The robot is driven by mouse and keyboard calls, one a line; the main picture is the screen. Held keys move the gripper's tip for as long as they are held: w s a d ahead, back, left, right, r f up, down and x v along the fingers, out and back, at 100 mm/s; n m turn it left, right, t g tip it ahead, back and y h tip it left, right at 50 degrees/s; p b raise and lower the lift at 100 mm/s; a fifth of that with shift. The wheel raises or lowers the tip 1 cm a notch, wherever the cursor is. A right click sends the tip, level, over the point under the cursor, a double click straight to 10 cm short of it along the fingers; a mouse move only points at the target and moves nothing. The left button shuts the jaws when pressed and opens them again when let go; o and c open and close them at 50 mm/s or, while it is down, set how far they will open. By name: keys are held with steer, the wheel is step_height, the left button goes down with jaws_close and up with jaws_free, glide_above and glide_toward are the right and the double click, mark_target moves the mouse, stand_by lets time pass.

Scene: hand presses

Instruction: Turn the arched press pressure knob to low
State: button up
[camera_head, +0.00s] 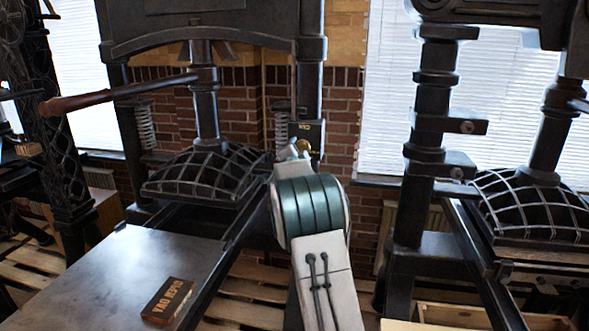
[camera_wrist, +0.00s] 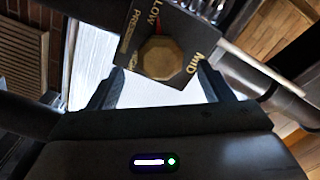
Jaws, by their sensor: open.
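The arched press (camera_head: 205,100) stands left of centre in the head view, with a dark arched crosspiece on top. Its dark knob plate (camera_head: 316,128) is on the right column, with the brass pressure knob (camera_head: 302,146) just beyond my arm. In the wrist view the faceted brass knob (camera_wrist: 160,57) sits on the plate (camera_wrist: 182,22), which reads LOW, MID and PRESSURE; a third label is partly hidden. A small red mark shows near LOW. My gripper (camera_wrist: 161,70) is open, one finger on either side of the knob; I cannot tell whether they touch it. My arm mostly hides it in the head view.
A long wooden-ended handle (camera_head: 75,103) reaches left from the press. A lettered wooden block (camera_head: 168,301) lies on the grey press bed (camera_head: 110,270). Another press (camera_head: 425,150) stands at the right. A brick wall and bright windows are behind.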

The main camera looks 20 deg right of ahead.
steer(key=b+v, duration=0.2)
steer(key=v, duration=0.6)
steer(key=shift+a, duration=0.1)
